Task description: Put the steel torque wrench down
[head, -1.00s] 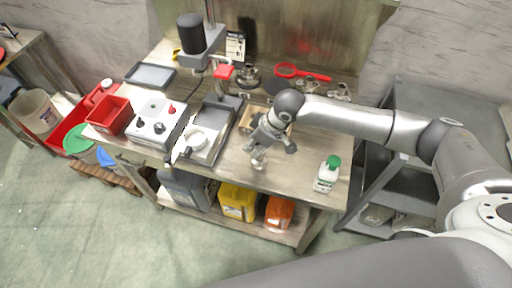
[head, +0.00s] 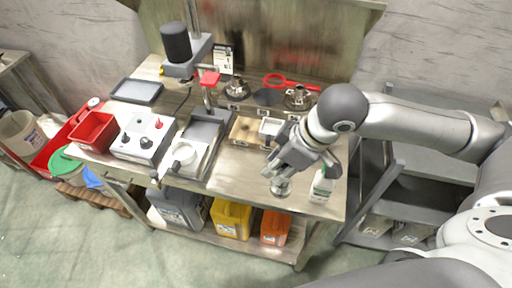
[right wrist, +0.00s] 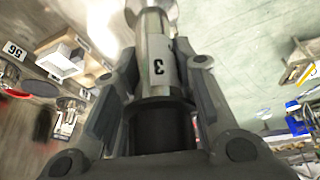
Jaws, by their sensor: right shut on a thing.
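My right gripper (head: 284,176) is shut on the steel torque wrench (right wrist: 155,50). In the right wrist view the wrench is a shiny steel shaft with a white label marked 3 and a black grip between the fingers. In the head view only its steel end (head: 281,188) shows below the fingers, over the front right part of the steel workbench (head: 235,178). I cannot tell whether that end touches the bench. The rest of the wrench is hidden by the gripper. My left gripper is not in view.
A white bottle (head: 322,186) stands just right of the gripper. A wooden block tray (head: 243,130) and white dish (head: 270,128) lie behind it. A press stand (head: 205,128) and control box (head: 144,138) stand left. Bare bench lies left of the gripper.

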